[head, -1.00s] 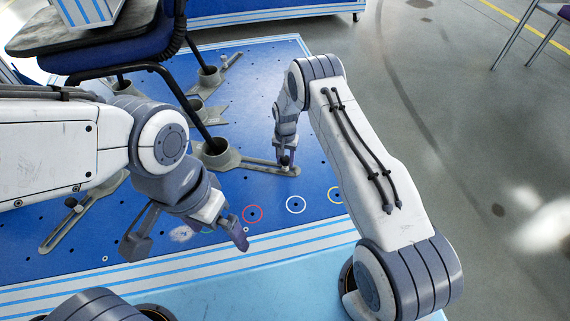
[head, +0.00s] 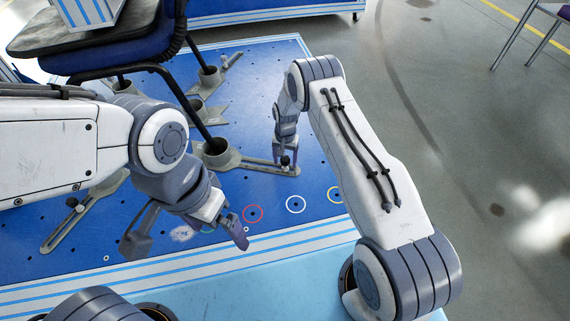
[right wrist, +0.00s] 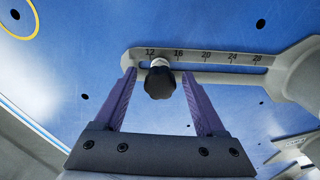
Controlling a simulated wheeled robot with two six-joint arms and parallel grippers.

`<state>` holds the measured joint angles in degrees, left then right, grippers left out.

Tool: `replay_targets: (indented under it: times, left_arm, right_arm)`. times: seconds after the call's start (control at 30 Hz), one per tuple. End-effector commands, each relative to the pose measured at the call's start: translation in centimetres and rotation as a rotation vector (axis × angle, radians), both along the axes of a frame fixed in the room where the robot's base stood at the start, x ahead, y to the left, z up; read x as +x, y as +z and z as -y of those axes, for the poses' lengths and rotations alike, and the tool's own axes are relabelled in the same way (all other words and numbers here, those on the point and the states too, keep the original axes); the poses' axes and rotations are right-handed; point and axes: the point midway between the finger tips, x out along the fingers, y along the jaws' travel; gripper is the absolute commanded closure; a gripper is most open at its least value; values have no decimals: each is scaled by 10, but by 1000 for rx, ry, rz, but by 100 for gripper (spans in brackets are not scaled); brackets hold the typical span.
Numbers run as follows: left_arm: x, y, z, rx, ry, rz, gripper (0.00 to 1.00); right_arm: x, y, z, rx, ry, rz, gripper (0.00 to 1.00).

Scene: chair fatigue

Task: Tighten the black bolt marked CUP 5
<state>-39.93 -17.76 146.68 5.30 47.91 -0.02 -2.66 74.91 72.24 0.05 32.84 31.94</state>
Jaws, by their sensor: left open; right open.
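A black knobbed bolt (right wrist: 158,84) sits in the slot of a grey slotted bar (right wrist: 225,57) near its "12" mark in the right wrist view. No CUP 5 marking is legible. My right gripper (right wrist: 159,73) is open, with its purple fingers on either side of the knob and visible gaps to it. In the head view, the right gripper (head: 285,158) is over the bar's free end, and the bar leads to a grey cup (head: 214,154) around a chair leg. My left gripper (head: 188,241) is open and empty, above the front of the blue platform.
A chair with a blue seat (head: 120,52) stands in several cups on the blue platform (head: 262,100). Another slotted bar with a knob (head: 73,203) lies at left. Coloured rings, including a white one (head: 295,204), mark the platform's front. Open floor lies to the right.

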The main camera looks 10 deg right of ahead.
Motion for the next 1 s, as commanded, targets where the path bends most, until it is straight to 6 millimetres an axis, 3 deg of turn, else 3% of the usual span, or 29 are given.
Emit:
replay_targets:
  times: [0.13, 0.47, 0.77, 1.0]
  left_arm:
    - [0, 2, 0, 0, 0, 0, 0]
    - [0, 3, 0, 0, 0, 0, 0]
    - [0, 6, 0, 0, 0, 0, 0]
    - [0, 6, 0, 0, 0, 0, 0]
  right_arm:
    - [0, 0, 0, 0, 139, 0, 28]
    - [0, 0, 0, 0, 179, 0, 28]
    - [0, 0, 0, 0, 490, 0, 28]
    - [0, 0, 0, 0, 511, 0, 28]
